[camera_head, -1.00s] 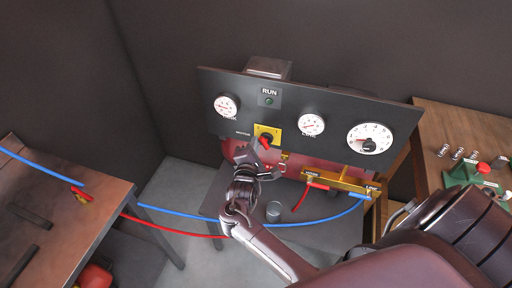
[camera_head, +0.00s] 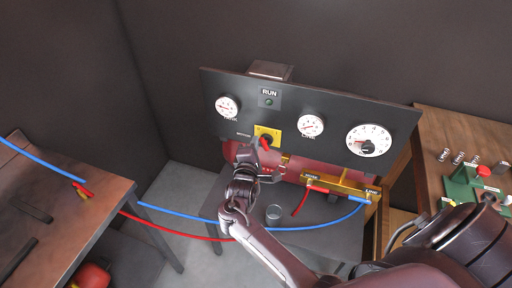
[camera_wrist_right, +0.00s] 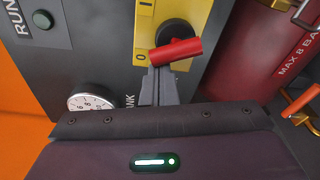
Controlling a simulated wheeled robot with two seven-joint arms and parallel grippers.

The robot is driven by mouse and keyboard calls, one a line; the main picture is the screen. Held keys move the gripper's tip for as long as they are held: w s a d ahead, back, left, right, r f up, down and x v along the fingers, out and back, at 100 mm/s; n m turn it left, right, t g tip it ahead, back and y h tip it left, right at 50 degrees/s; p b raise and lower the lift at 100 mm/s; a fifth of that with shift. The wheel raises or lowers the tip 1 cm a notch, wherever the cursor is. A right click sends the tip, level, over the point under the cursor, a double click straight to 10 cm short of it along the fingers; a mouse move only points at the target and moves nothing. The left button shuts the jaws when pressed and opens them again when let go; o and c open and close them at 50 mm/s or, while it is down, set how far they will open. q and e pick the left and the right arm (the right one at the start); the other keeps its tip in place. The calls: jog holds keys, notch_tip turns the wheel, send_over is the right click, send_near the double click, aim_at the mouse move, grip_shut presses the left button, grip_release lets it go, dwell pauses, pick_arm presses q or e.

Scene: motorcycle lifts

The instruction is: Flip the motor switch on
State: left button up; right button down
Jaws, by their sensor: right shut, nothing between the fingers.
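The motor switch is a red handle (camera_head: 265,142) on a black hub, mounted on a yellow plate (camera_head: 273,131) in the dark panel (camera_head: 240,104). In the right wrist view the red handle (camera_wrist_right: 175,52) lies across the plate, with one end near the "0" mark. My right gripper (camera_head: 257,146) is shut and empty, just in front of the switch. Its fingertips (camera_wrist_right: 158,75) sit right at the handle in the wrist view; whether they touch it I cannot tell. The green RUN lamp (camera_head: 269,102) looks dim. My left gripper is not in view.
Gauges flank the switch, including a large dial (camera_head: 369,141). A red tank (camera_head: 240,156) and a brass manifold (camera_head: 343,184) with hoses sit below the panel. A workbench (camera_head: 70,222) is at left.

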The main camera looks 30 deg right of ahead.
jog(key=shift+s+d+r+m, duration=0.1)
jog(key=shift+s+r+m, duration=0.15)
jog(key=shift+m, duration=0.65)
jog(key=m, duration=0.6)
jog(key=shift+s+d+r+t+h+b, duration=0.3)
jog(key=shift+s+d+r+t, duration=0.05)
jog(key=shift+d+t, duration=0.05)
jog(key=shift+r, duration=0.1)
jog(key=shift+s+d, duration=0.1)
jog(key=shift+s, duration=0.05)
jog(key=shift+r, duration=0.1)
